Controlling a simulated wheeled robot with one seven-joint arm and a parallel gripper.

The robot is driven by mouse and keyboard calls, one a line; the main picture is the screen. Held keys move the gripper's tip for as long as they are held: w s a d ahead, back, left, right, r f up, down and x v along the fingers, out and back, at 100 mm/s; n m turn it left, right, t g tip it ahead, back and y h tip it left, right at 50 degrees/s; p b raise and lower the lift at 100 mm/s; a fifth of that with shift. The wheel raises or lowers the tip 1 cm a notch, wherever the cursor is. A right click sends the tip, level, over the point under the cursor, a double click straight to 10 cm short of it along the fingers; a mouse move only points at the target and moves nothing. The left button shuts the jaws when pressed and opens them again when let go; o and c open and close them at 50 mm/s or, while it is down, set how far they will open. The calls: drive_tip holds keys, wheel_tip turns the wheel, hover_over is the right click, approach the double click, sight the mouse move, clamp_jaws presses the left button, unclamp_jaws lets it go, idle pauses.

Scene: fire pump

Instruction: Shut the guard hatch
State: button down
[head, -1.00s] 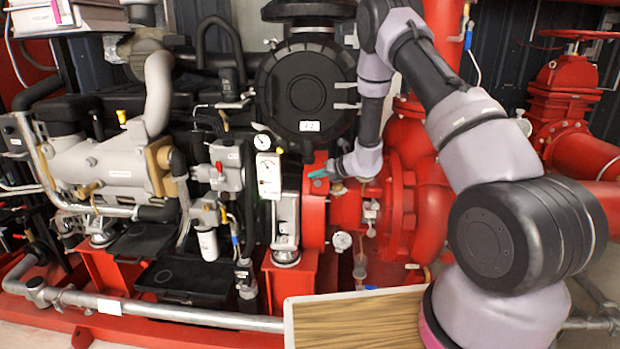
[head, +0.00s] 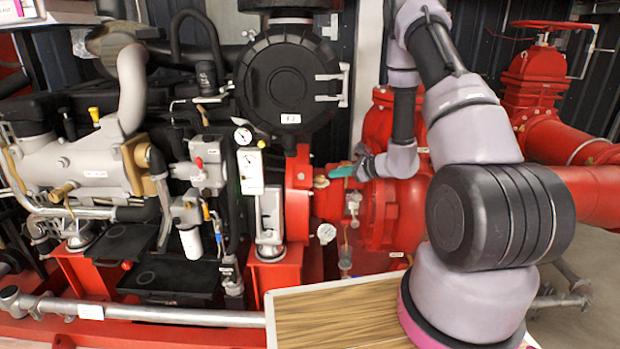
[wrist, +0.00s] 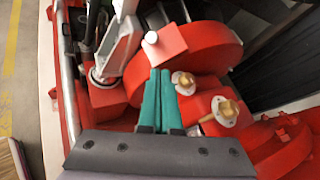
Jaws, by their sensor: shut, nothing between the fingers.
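My gripper (head: 340,171) has teal fingers pressed together, with nothing between them. In the head view it is in front of the red pump, just right of the upright red coupling housing (head: 298,195). The wrist view shows the shut fingers (wrist: 160,88) pointing at a rounded red housing (wrist: 205,50). A red block with a white knob (wrist: 151,38) stands just beyond the fingertips; a gap or contact cannot be told. I cannot tell for sure which part is the guard hatch; it may be this red block. My arm hides part of the pump.
Two brass-coloured fittings on pale flanges (wrist: 224,110) lie right of the fingers. A gauge (head: 326,233) hangs below the gripper in the head view. A round black cover (head: 292,85) is above left. A grey pipe (head: 160,315) runs along the front.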

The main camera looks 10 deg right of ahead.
drive_tip(key=s+d+n, duration=0.2)
drive_tip(key=d+n, duration=0.1)
drive_tip(key=n, duration=0.2)
approach(302, 178)
drive_tip(key=w+a+f, duration=0.2)
drive_tip(key=w+f, duration=0.2)
drive_tip(key=w, duration=0.1)
drive_tip(key=shift+a+r+n, duration=0.3)
drive_tip(key=shift+w+a, duration=0.15)
drive_tip(key=shift+a, duration=0.6)
drive_tip(key=shift+w+a, duration=0.2)
drive_tip(key=shift+a, duration=0.5)
drive_tip(key=shift+d, duration=0.15)
